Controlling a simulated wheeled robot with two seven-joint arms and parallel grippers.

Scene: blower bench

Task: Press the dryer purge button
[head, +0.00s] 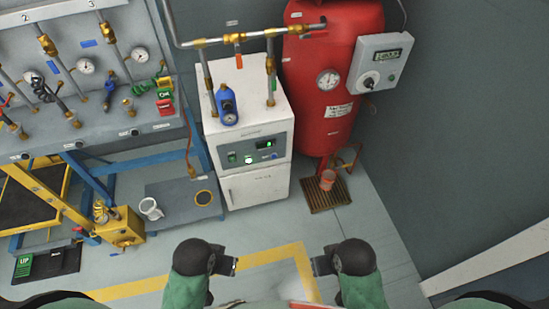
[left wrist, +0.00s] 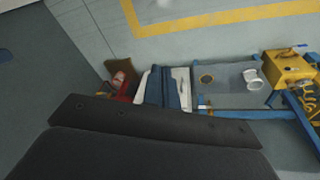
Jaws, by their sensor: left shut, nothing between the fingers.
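The white dryer cabinet (head: 242,110) stands at the back centre. In the left wrist view a dark part of my gripper covers the lower area.
A red tank (head: 333,85) with a grey control box (head: 379,62) stands right of the dryer. A blue-framed bench with gauges (head: 85,66) is at left. A low grey platform (head: 175,206) holds a white mug (head: 150,208). Floor before the dryer is clear.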

